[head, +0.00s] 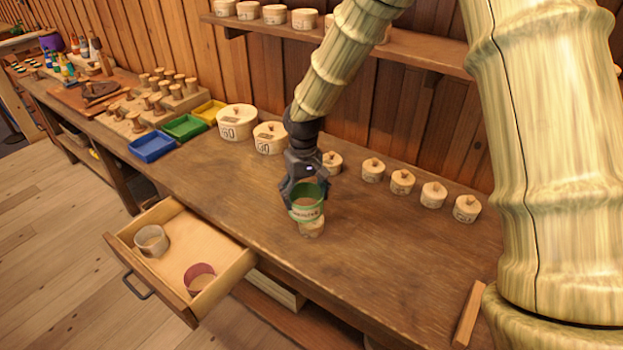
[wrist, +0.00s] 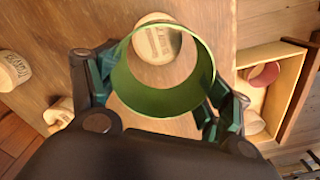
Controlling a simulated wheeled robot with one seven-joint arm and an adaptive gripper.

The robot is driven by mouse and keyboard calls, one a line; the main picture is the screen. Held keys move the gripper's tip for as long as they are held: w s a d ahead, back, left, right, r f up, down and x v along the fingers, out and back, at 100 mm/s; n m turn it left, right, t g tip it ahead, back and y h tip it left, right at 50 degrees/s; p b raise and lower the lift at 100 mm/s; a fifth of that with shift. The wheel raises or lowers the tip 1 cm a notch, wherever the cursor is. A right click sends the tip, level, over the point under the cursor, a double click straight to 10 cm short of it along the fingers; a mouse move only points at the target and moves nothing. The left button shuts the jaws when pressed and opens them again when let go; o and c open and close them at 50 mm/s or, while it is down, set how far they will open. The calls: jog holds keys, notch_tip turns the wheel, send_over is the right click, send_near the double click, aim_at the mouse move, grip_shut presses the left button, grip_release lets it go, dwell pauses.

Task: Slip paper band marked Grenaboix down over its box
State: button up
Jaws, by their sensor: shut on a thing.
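My gripper (head: 306,190) is shut on a green paper band (head: 307,203), an open ring with a pale label whose small lettering I cannot read for sure. The wrist view shows the band (wrist: 160,103) between the fingers. A small round wooden box (head: 312,229) stands upright on the bench just below the band, partly hidden by it in the head view. In the wrist view the box (wrist: 153,42) shows partly through the ring, off towards its upper side. The band looks above the box, not around it; the exact gap is unclear.
Several small lidded boxes (head: 403,181) stand in a row behind on the bench, with larger boxes (head: 237,122) to the left. An open drawer (head: 222,249) at the front holds a grey band (head: 151,239) and a red band (head: 199,276). The bench right of the gripper is clear.

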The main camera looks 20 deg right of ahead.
jog(key=n+p, duration=0.1)
jog(key=r+n+p, duration=0.1)
jog(key=p, duration=0.1)
jog(key=s+n+p, duration=0.1)
jog(key=p, duration=0.1)
jog(key=shift+d+r+n, duration=0.25)
jog(key=shift+r+n, duration=0.1)
jog(key=shift+n, duration=0.05)
jog(key=shift+s+d+f+n+p, duration=0.1)
jog(key=shift+n+p, duration=0.5)
jog(key=shift+p, duration=0.3)
jog(key=shift+f+b, duration=1.35)
jog(key=shift+f, duration=0.2)
jog(key=shift+s, duration=0.1)
jog(key=shift+f, duration=1.35)
dwell(0.4)
jog(key=o, duration=0.7)
jog(key=shift+o, duration=0.2)
jog(key=shift+r+p, duration=0.7)
jog(key=shift+r, duration=0.15)
dwell(0.5)
